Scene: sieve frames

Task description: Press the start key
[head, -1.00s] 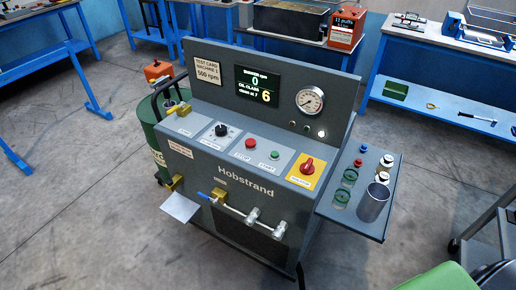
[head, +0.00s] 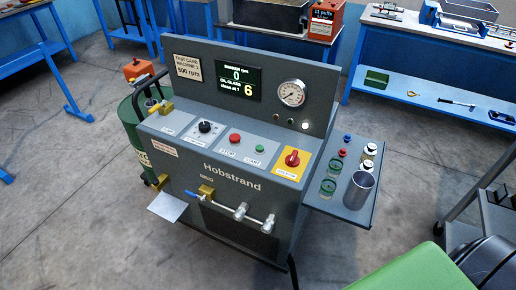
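The green start key (head: 260,149) sits on a pale plate marked START on the sloped top of the grey Hobstrand machine (head: 232,201). The red stop key (head: 235,138) is to its left. The red rotary switch (head: 292,158) on a yellow plate is to its right. A black knob (head: 204,127) is further left. The display (head: 238,75) reads 0 for rpm and 6 for oil class, and a card (head: 188,67) reads 500 rpm. Neither of my grippers shows, and nothing covers the keys.
A side shelf (head: 331,212) on the right holds a metal cup (head: 360,190), green-ringed glasses and small jars. A green drum (head: 130,124) stands at the left. A green surface (head: 407,272) and a dark cart (head: 490,225) are at the lower right. Floor is free at the lower left.

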